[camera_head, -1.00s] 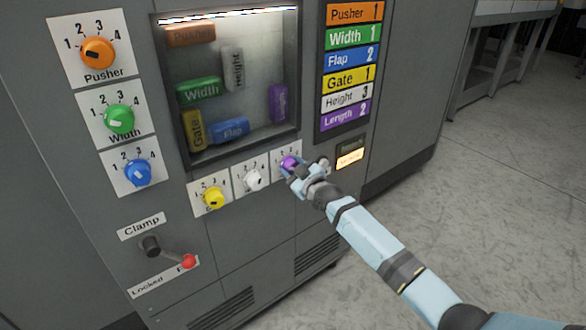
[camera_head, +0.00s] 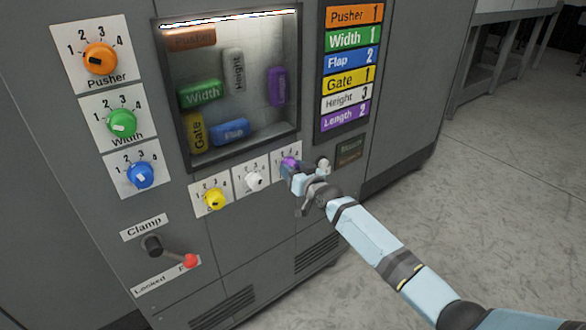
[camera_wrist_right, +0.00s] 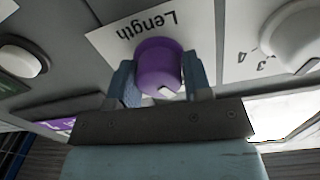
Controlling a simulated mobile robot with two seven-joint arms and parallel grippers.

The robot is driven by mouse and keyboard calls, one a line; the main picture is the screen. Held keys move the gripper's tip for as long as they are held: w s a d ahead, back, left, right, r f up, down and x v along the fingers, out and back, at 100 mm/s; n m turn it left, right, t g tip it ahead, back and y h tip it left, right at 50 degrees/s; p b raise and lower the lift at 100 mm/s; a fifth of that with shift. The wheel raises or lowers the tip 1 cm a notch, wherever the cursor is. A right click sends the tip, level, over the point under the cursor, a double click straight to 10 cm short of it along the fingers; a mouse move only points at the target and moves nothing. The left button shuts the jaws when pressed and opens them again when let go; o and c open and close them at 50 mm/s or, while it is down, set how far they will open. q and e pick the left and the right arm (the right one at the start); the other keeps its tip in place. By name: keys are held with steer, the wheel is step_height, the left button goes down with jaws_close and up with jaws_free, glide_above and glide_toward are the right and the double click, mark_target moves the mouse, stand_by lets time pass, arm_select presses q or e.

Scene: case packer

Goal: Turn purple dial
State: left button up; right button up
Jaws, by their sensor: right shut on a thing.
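The purple dial (camera_head: 289,162) is on a white plate at the right end of the lower dial row on the grey machine. My right gripper (camera_head: 292,170) is at this dial and partly hides it and its plate. In the right wrist view, the purple dial (camera_wrist_right: 158,62) sits between the two fingers of my right gripper (camera_wrist_right: 163,82), which are shut on it. The dial's white mark points toward the gripper's palm, and its plate reads "Length". The label panel (camera_head: 349,68) shows "Length 2" in its bottom purple row. My left gripper is not in view.
A white dial (camera_head: 253,181) and a yellow dial (camera_head: 215,198) are left of the purple one. A round white button (camera_head: 323,165) is close on its right. The clamp lever (camera_head: 188,261) sticks out lower left. Open floor (camera_head: 480,200) lies to the right.

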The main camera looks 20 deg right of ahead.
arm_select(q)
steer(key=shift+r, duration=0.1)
arm_select(e)
steer(key=shift+w+d+r+m, duration=0.15)
steer(key=shift+r+m, duration=0.3)
steer(key=shift+m, duration=0.05)
steer(key=o, duration=0.7)
steer(key=shift+o, duration=1)
steer(key=shift+f, duration=0.3)
steer(key=shift+s, duration=0.25)
arm_select(q)
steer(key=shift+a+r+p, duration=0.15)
steer(key=shift+p, duration=1.05)
arm_select(e)
steer(key=v, duration=1.3)
steer(key=shift+s, duration=0.1)
